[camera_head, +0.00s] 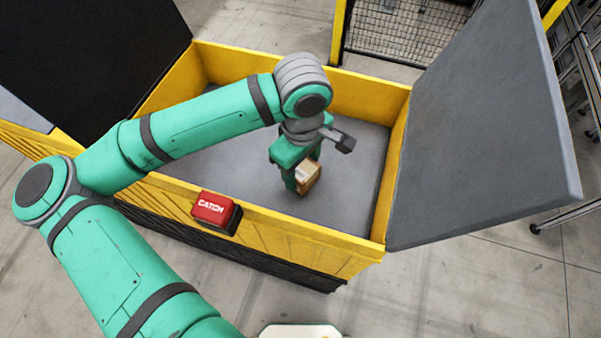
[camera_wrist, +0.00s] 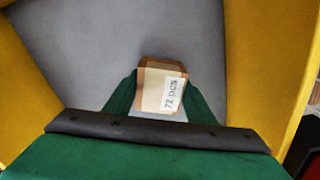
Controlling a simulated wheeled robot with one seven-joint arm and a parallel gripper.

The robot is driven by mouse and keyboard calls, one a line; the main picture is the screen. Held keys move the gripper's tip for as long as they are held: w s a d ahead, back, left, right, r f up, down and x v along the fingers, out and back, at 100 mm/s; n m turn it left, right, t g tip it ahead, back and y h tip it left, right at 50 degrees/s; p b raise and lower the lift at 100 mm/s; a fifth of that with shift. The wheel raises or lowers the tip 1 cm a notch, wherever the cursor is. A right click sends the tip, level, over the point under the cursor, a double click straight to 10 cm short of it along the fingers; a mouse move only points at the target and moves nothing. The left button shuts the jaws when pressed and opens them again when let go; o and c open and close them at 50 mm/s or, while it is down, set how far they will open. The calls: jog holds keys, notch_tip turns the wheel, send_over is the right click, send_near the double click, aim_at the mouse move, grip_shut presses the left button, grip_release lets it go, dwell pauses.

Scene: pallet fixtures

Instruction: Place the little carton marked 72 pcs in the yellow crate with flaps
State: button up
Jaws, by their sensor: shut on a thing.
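The little brown carton (camera_head: 309,176) is in my gripper (camera_head: 297,180), inside the outline of the yellow crate (camera_head: 372,93). In the wrist view the carton (camera_wrist: 152,88) shows a white label reading 72 pcs, and the green fingers of my gripper (camera_wrist: 160,95) press on its two sides. The crate has yellow walls, a grey floor and raised flaps, one dark at the left and one grey (camera_head: 480,130) at the right. The carton is over the grey floor; I cannot tell whether it touches it.
A red latch box marked CATCH (camera_head: 214,210) sits on the crate's near wall. The visible crate floor around the carton is bare. A wire mesh fence (camera_head: 405,30) stands behind the crate, and metal racking is at the right.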

aim_at(301, 177)
jog(key=shift+f, duration=1.55)
jog(key=shift+f, duration=0.1)
jog(key=o, duration=1.1)
jog(key=shift+w+f, duration=0.1)
jog(key=shift+o, duration=0.2)
jog(key=shift+s, duration=0.2)
notch_tip(301, 177, up, 12)
jog(key=shift+r, duration=0.25)
jog(key=shift+w, duration=0.1)
